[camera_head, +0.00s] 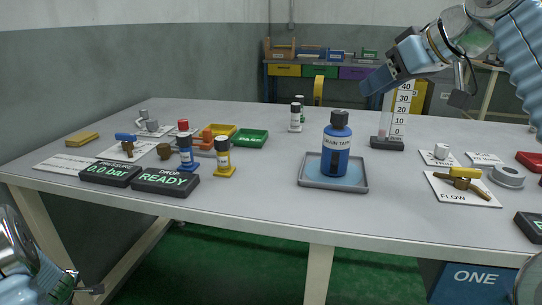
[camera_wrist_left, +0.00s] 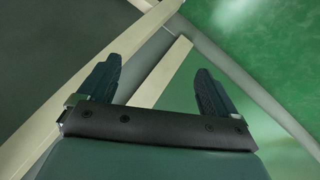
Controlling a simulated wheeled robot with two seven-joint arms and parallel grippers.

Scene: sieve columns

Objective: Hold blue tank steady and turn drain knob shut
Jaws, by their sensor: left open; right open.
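I cannot tell which part is the drain knob; a yellow-handled valve (camera_head: 462,179) lies on a FLOW card at the right, and a blue-handled valve (camera_head: 127,140) is at the left. My right gripper (camera_head: 376,83) is in the air above and right of the tank, apart from it. My left gripper (camera_wrist_left: 155,85) is open and empty, with floor and table legs behind it.
Black displays (camera_head: 165,181) sit at the front left edge. A clear graduated column (camera_head: 397,115) stands behind right. Table surface in front of the tray is clear.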

